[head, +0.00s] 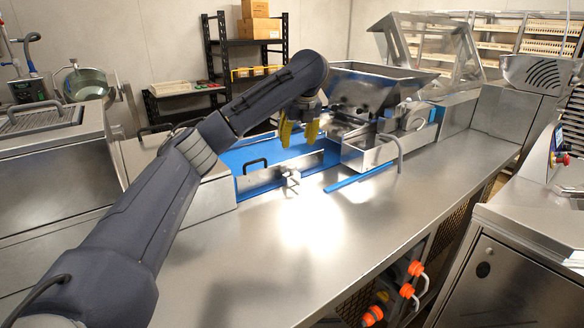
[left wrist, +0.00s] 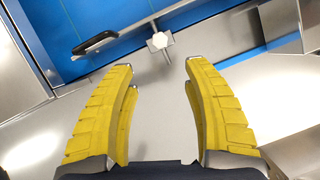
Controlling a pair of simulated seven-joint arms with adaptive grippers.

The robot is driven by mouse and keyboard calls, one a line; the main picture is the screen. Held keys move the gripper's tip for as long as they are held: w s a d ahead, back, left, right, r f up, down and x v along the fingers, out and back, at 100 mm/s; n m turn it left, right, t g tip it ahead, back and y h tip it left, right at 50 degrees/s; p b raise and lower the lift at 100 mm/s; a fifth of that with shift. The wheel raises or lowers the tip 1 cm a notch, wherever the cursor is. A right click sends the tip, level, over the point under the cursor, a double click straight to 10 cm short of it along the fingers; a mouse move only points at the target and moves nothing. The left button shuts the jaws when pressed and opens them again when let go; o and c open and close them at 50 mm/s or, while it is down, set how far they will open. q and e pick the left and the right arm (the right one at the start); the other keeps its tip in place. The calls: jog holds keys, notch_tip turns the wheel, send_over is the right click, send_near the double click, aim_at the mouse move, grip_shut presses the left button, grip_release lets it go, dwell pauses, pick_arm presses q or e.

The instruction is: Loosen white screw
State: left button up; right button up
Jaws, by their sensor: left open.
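A pale, white-to-silver hexagonal screw head (left wrist: 160,41) shows in the left wrist view, on a metal fitting at the edge of the panel beside the blue surface. The same fitting is small and bright in the head view (head: 291,181), on the front of the machine. My left gripper (head: 299,132) has yellow fingers and hangs above and behind the fitting in the head view. In the left wrist view the open fingers (left wrist: 160,66) are empty. The screw shows beyond the fingertips, between their lines, apart from both. My right gripper is not in view.
A black handle (left wrist: 96,42) sits just left of the screw on the metal panel. The blue conveyor surface (left wrist: 70,18) lies behind it. A steel hopper (head: 370,88) stands to the right. The steel worktop (head: 330,235) in front is clear.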

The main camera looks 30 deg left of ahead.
aim_at(292, 167)
pick_arm(q)
jog(key=x, duration=1.3)
jog(key=shift+f, duration=0.25)
jog(key=shift+o, duration=0.2)
grip_shut()
